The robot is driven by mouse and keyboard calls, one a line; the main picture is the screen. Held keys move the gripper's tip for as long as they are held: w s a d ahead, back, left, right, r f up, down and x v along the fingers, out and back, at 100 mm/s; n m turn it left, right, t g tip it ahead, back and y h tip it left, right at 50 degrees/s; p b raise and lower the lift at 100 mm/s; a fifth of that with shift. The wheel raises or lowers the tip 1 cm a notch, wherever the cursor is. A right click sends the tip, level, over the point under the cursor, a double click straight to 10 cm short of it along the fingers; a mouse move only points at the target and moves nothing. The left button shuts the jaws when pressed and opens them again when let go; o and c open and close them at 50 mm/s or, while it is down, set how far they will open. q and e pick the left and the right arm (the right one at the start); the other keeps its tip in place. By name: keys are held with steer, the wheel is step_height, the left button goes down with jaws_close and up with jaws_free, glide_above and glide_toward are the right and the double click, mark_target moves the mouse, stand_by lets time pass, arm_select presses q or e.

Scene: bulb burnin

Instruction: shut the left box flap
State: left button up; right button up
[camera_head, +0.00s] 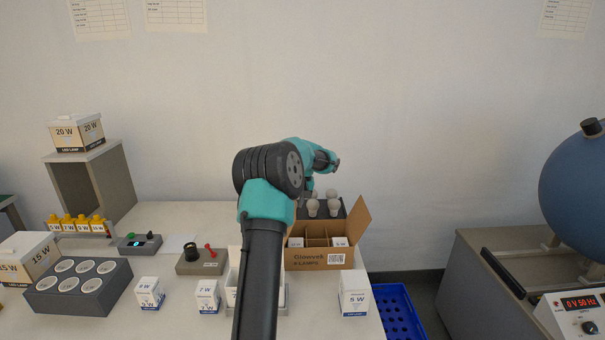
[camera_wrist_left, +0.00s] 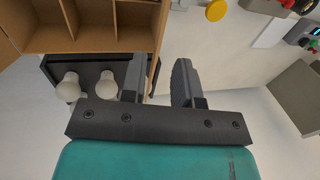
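The brown cardboard box (camera_head: 312,262) stands right of centre in the head view, with dividers inside; its inside also shows in the wrist view (camera_wrist_left: 92,40). The right flap (camera_head: 357,222) stands open, tilted outward. In the head view my left arm hides the box's left side, so I cannot see the left flap there. In the wrist view a thin brown edge (camera_wrist_left: 157,45) runs along that side; I cannot tell the flap's angle. My left gripper (camera_wrist_left: 160,82) is open, fingers apart, beside this edge, one finger near or touching it. My right gripper is not in view.
A dark tray with pale bulbs (camera_head: 313,207) stands right behind the box. Small white lamp cartons (camera_head: 354,294) stand in front. A grey tester (camera_head: 200,262) with a red lever is to the left. A blue crate (camera_head: 398,312) lies beyond the table's right edge.

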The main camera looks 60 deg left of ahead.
arm_select(q)
steer(key=v, duration=1.2)
steer(key=shift+r, duration=0.2)
steer(key=shift+w, duration=0.1)
steer(key=shift+c, duration=0.3)
steer(key=shift+a, duration=0.1)
steer(key=shift+c, duration=0.8)
steer(key=s+a+t+h, duration=0.1)
steer(key=s, duration=0.2)
steer(key=s+a+f+t+h, duration=0.1)
steer(key=s+a, duration=0.1)
steer(key=s, duration=0.1)
steer(key=s+a+t, duration=0.2)
steer(key=shift+s+a+f+h, duration=0.2)
steer(key=shift+s+f+h, duration=0.05)
steer(key=shift+s+h, duration=0.15)
jaws_close()
